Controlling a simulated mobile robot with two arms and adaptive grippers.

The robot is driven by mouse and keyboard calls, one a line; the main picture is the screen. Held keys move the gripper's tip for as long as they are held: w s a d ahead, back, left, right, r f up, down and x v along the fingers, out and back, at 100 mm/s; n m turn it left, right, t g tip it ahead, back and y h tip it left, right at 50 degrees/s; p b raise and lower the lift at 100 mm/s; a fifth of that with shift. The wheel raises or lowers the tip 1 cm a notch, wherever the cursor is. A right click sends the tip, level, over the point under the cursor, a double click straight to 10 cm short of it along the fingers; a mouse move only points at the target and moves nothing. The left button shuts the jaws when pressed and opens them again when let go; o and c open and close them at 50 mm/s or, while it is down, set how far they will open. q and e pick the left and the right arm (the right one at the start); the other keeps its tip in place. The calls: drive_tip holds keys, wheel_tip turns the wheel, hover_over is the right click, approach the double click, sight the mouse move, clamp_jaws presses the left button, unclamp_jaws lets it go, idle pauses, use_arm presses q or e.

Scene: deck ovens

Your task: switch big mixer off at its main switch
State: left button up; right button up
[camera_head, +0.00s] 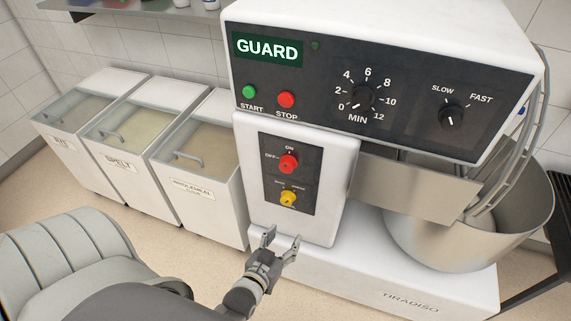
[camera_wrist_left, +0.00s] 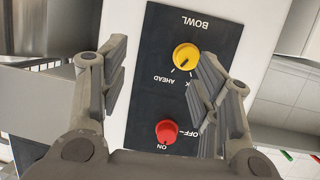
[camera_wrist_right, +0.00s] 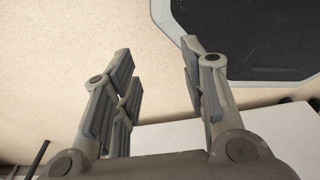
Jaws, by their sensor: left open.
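The big mixer (camera_head: 390,40) is white, with a dark upper panel whose green display reads GUARD. Its red main switch (camera_head: 288,164), labelled ON at the top and OFF at the left, sits on a small lower panel above a yellow bowl knob (camera_head: 289,198). Which way the red switch points is too small to tell. The left wrist view shows the red switch (camera_wrist_left: 167,131) and yellow knob (camera_wrist_left: 186,56) upside down, between or behind the fingers. My left gripper (camera_head: 281,237) is open and empty, below the yellow knob. My right gripper (camera_wrist_right: 157,55) is open and empty over the floor.
A steel bowl (camera_head: 420,245) with a wire guard (camera_head: 530,110) is at the mixer's right. Flour bins (camera_head: 205,185) stand close at its left. The START button (camera_head: 249,92), STOP button (camera_head: 286,100) and dials are above the switch.

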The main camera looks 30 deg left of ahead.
use_arm(q)
drive_tip(key=w+a+r+t+y, duration=0.1)
drive_tip(key=a+r+t+y, duration=0.15)
drive_tip(key=r, duration=0.75)
drive_tip(key=n, duration=0.1)
approach(285, 168)
drive_tip(key=shift+t, duration=0.45)
drive_tip(key=x, duration=0.2)
drive_tip(key=p+x, duration=0.1)
drive_tip(key=x, duration=0.2)
drive_tip(key=p+x, duration=0.1)
drive_tip(key=x, duration=0.2)
drive_tip(key=shift+a+f, duration=0.1)
drive_tip(key=shift+f, duration=0.15)
drive_tip(key=shift+w+a+f, duration=0.1)
drive_tip(key=shift+w, duration=0.7)
use_arm(e)
drive_tip(key=r, duration=0.1)
drive_tip(key=s, duration=0.1)
drive_tip(key=r, duration=0.1)
drive_tip(key=shift+s+d+r, duration=0.25)
drive_tip(key=shift+d+r, duration=0.05)
use_arm(q)
drive_tip(key=c, duration=1)
use_arm(e)
drive_tip(key=shift+a, duration=0.2)
